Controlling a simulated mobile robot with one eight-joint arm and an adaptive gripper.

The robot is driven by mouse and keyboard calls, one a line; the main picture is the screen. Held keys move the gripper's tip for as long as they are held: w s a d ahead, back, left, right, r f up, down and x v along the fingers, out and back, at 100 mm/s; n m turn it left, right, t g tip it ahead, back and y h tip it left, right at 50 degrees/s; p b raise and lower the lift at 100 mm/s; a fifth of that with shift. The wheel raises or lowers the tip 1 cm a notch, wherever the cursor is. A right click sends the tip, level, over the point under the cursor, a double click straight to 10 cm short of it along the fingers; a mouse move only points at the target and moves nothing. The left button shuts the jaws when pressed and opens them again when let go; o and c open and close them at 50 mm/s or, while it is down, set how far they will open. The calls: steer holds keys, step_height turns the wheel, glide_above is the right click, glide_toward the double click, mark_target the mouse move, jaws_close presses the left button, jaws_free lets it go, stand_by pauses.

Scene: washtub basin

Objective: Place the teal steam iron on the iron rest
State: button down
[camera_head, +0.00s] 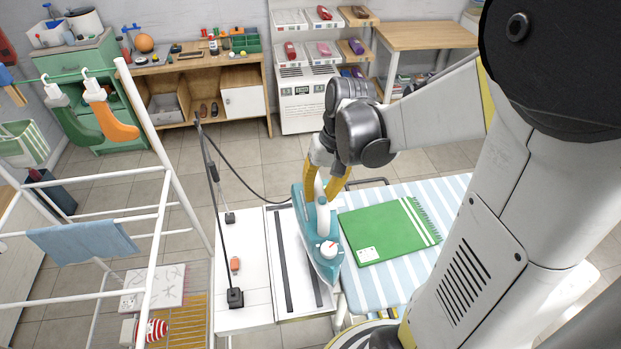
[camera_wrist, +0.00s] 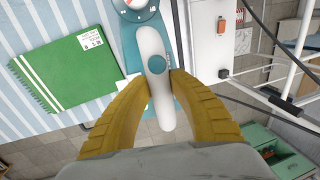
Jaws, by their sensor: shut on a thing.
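The teal steam iron (camera_head: 326,260) has a white handle and a white dial, and its tip points toward the front in the head view. My gripper (camera_head: 324,190) has yellow fingers and is shut on the iron's white handle. In the wrist view the fingers (camera_wrist: 160,88) clasp the handle from both sides, with the teal body of the iron (camera_wrist: 132,60) beyond. The iron rest (camera_head: 284,260) is a white tray with dark strips, left of the ironing board. The iron is over its right edge; I cannot tell whether it touches.
The striped ironing board (camera_head: 375,285) carries a folded green cloth (camera_head: 388,232) right of the iron. A black cord stand (camera_head: 235,297) and an orange switch (camera_head: 235,264) are on the white surface at left. A white drying rack (camera_head: 155,240) stands farther left.

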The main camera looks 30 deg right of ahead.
steer(key=w+a+f+b, duration=0.2)
steer(key=a+f, duration=0.3)
steer(key=f, duration=0.3)
steer(key=shift+w+a+b, duration=0.4)
steer(key=shift+w, duration=0.4)
steer(key=shift+f, duration=0.1)
steer(key=shift+f, duration=0.15)
steer(key=c, duration=1.3)
jaws_free()
steer(key=shift+o, duration=0.2)
